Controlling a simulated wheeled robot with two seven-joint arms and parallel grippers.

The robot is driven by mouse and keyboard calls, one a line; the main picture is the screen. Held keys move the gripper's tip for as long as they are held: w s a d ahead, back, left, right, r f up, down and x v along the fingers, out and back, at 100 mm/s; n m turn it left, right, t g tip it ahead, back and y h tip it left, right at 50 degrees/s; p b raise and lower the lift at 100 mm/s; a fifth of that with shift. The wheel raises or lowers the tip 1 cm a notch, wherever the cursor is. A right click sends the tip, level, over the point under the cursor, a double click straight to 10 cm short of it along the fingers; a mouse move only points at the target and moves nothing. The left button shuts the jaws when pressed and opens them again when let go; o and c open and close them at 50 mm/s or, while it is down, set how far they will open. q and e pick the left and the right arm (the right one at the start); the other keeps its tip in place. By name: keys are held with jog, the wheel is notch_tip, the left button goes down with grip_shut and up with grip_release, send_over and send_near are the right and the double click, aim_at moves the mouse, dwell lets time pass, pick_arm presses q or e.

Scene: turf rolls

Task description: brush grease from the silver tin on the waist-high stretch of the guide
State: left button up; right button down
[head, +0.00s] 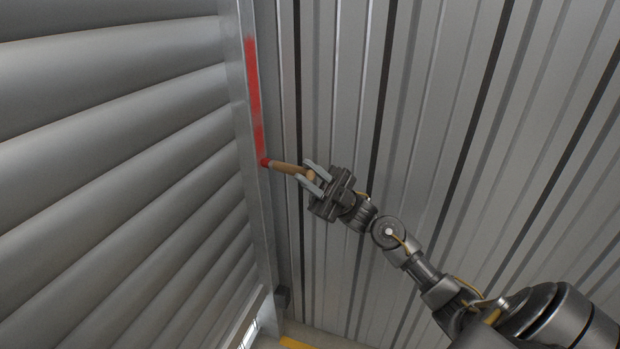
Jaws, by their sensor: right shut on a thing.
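The guide (236,88) is a grey metal upright along the edge of the slatted shutter. A red streak of grease (252,85) runs down it and ends at the brush tip. My right gripper (314,176) is shut on the brush (286,168), which has a tan wooden handle and a red-coated tip. The tip touches or nearly touches the guide at the lower end of the streak. The silver tin is not in view. My left gripper is not in view.
The grey slatted shutter (110,130) fills the left side. A ribbed metal wall (440,130) stands behind my right arm. A yellow strip (298,342) shows on the floor at the bottom.

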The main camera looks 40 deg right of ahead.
jog(key=shift+r, duration=0.3)
jog(key=shift+r+p, duration=2.7)
jog(key=shift+r, duration=1.05)
